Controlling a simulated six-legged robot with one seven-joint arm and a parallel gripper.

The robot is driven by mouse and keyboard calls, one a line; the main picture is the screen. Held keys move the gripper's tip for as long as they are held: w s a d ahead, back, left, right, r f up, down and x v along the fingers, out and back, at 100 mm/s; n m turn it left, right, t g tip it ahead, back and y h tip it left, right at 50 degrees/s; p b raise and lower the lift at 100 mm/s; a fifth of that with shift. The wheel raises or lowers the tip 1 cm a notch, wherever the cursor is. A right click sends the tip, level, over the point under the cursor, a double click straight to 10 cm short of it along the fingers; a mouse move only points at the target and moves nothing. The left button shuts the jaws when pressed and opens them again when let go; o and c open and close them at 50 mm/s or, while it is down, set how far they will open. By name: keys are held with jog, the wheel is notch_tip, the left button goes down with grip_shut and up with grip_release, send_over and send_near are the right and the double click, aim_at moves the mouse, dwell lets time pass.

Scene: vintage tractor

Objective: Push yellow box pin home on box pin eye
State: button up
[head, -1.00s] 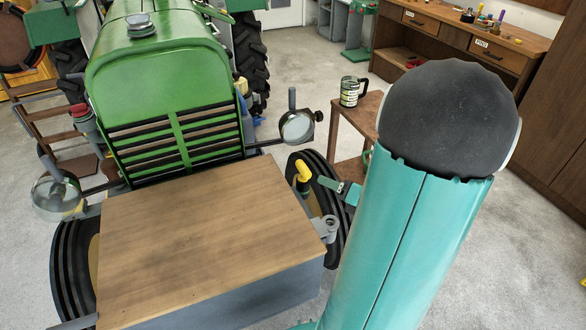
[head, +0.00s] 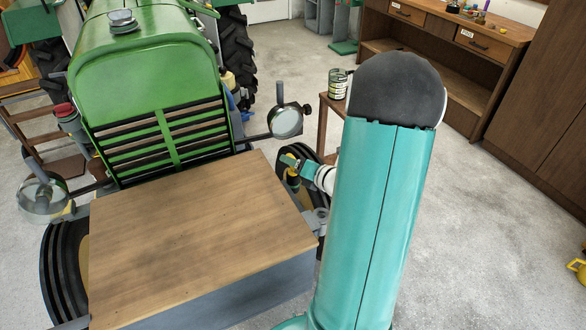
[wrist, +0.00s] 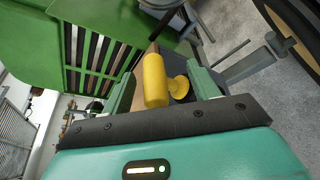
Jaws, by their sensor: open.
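The yellow box pin (wrist: 154,82) shows in the wrist view as a rounded yellow bar with a smaller yellow knob beside it. It lies between the two green fingers of my gripper (wrist: 164,80), which are apart. In the head view, my gripper (head: 290,164) is at the right rear corner of the wooden-topped box, and only a little yellow of the pin (head: 292,172) shows there. A grey bracket (head: 319,222) at the box's right side looks like the box pin eye. How deep the pin sits is hidden.
The wooden-topped box (head: 190,235) stands in front of the green tractor (head: 140,85). A round lamp (head: 285,122) sticks out just behind my gripper. The floor at right is mostly clear.

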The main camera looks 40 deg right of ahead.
jog(key=shift+w+f, duration=0.1)
jog(key=shift+w, duration=0.2)
jog(key=c, duration=0.9)
jog(key=shift+a, duration=0.1)
jog(key=shift+c, duration=1.3)
